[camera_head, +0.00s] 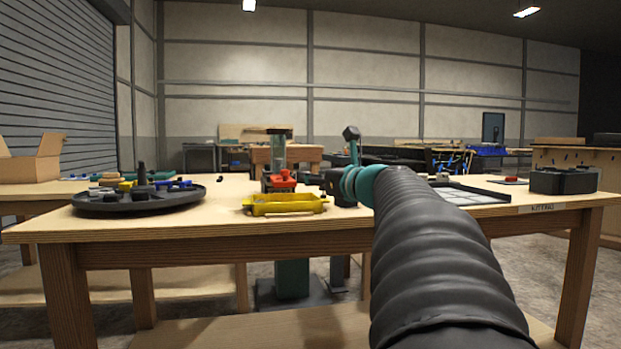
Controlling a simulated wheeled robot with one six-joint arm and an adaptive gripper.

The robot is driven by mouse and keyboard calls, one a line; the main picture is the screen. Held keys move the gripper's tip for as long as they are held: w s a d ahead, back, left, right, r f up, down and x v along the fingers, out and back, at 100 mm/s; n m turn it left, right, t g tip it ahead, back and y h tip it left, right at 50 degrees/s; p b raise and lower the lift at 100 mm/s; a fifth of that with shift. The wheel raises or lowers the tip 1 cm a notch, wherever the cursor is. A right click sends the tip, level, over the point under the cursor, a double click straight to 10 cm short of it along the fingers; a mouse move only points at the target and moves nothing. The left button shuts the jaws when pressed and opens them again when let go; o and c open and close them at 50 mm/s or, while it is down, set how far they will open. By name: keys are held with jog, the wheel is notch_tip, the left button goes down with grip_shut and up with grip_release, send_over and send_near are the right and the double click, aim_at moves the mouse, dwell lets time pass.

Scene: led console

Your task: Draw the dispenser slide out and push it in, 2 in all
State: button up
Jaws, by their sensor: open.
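The dispenser stands near the middle of the wooden workbench, with an upright clear greenish tube (278,150) under a dark cap. Its red slide (281,180) shows at the foot of the tube, above and behind a yellow tray (284,208). How far the slide is drawn out is too small to tell. My gripper (318,181) is open, just right of the red slide, with its dark fingers towards it. I cannot tell whether they touch. My arm comes in from the lower right and hides the bench behind it.
A round dark tray (130,201) with several coloured pieces is at the left of the workbench (200,220). A pale panelled tray (457,195) and a black lobed holder (564,180) are at the right.

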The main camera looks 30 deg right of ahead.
dwell(0.3)
jog(key=shift+s+d+r+p, duration=0.1)
jog(key=shift+r+p, duration=0.1)
jog(key=shift+p, duration=0.3)
jog(key=c, duration=0.6)
jog(key=s+p, duration=0.1)
jog(key=p, duration=0.1)
jog(key=s+d+r+y+p, duration=0.1)
jog(key=p, duration=0.2)
jog(key=shift+s+d+n, duration=0.1)
jog(key=shift+s+n, duration=0.15)
jog(key=shift+n, duration=0.05)
grip_shut()
jog(key=p, duration=0.3)
send_near(287, 172)
jog(key=shift+g, duration=0.3)
jog(key=w, duration=0.7)
jog(key=shift+w+a+r, duration=0.1)
jog(key=shift+a, duration=0.15)
